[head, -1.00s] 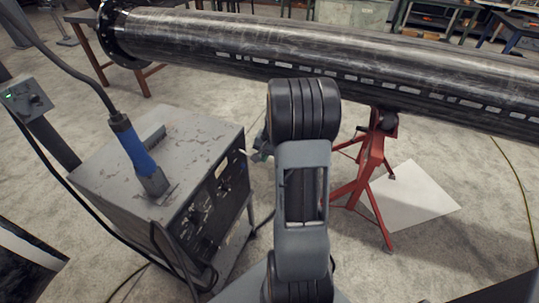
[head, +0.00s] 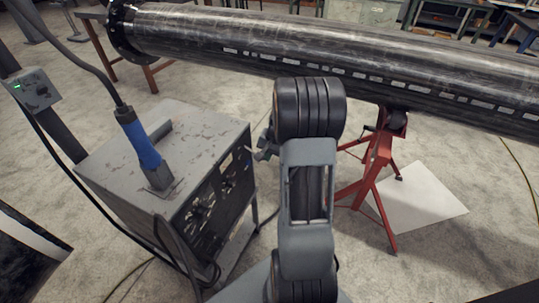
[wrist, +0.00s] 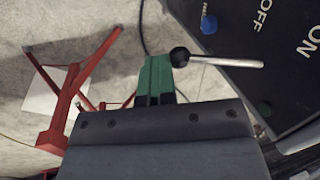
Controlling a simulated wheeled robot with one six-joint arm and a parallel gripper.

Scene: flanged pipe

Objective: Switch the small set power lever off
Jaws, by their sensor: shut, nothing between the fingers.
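The power lever (wrist: 225,62) shows in the wrist view as a bright metal rod with a black ball knob at its left end. It stands out from a dark panel (wrist: 235,45) marked OFF and ON in white letters. My gripper (wrist: 156,62) has green fingers, closed together and empty. Their tips lie just left of the ball knob, very close to it; I cannot tell whether they touch. In the head view the gripper is small and partly hidden behind my arm, beside the right side of the grey set (head: 165,140). The lever is not clear there.
A blue-handled tool (head: 140,145) with a cable rests on the set. A red stand (head: 377,165) under the large black pipe (head: 350,55) is right of my arm. Open concrete floor lies between.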

